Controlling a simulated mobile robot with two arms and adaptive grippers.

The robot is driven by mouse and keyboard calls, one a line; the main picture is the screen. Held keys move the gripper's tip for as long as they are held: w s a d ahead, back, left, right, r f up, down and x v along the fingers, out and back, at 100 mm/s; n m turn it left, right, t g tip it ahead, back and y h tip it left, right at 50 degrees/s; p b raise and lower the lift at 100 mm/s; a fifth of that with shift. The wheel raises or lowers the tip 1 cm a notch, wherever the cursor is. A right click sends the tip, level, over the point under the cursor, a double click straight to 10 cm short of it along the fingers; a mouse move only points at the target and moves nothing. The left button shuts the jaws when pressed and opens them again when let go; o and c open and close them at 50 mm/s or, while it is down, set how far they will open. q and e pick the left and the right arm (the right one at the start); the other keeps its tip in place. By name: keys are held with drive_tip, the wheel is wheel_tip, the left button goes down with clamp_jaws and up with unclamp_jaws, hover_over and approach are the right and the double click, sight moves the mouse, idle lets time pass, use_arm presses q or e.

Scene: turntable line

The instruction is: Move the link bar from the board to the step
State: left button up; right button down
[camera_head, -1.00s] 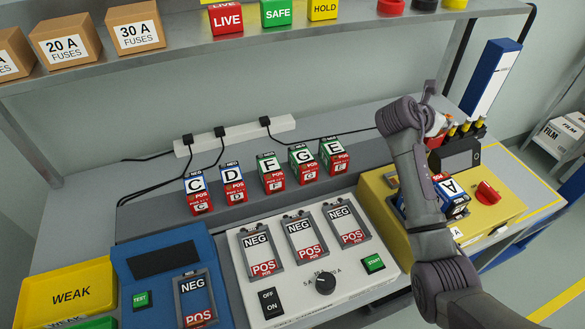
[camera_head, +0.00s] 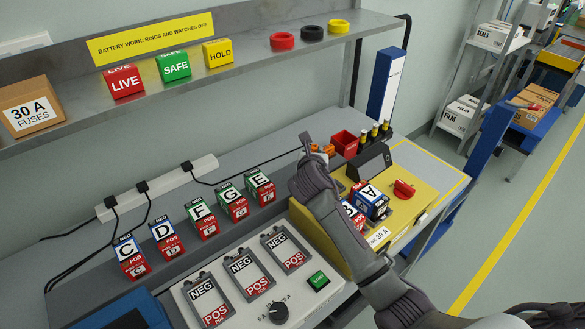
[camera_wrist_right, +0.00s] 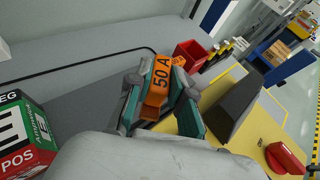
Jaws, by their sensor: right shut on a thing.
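The orange link bar marked 50 A (camera_wrist_right: 158,82) is between the fingers of my right gripper (camera_wrist_right: 160,98), which is shut on it. In the head view a bit of the orange bar (camera_head: 328,149) shows at the end of my right arm; the arm hides most of the gripper. The yellow board (camera_head: 408,208) lies to the right, with battery A (camera_head: 369,200) and a red knob (camera_head: 404,188). The grey step (camera_head: 190,246) carries several lettered batteries; battery E (camera_wrist_right: 22,135) is left of the gripper. I cannot tell whether the bar touches anything. My left gripper is out of view.
A red bin (camera_head: 344,143) stands close behind the gripper, beside several dark posts with yellow tops. A black cable runs behind the step to a white power strip (camera_head: 160,187). A white tester (camera_head: 240,290) lies in front. A shelf (camera_head: 230,75) hangs above.

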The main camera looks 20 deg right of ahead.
drive_tip(key=w+a+f, duration=0.1)
drive_tip(key=w, duration=0.1)
drive_tip(key=w+a+f, duration=0.2)
drive_tip(key=shift+a, duration=0.1)
drive_tip(key=shift+f+b, duration=0.35)
drive_tip(key=shift+f, duration=1.65)
drive_tip(key=c, duration=1.1)
unclamp_jaws()
drive_tip(key=shift+s+f, duration=0.1)
drive_tip(key=shift+f, duration=0.05)
drive_tip(key=shift+o, duration=0.2)
drive_tip(key=shift+r, duration=0.2)
drive_tip(key=v, duration=1.2)
drive_tip(key=shift+p, duration=0.35)
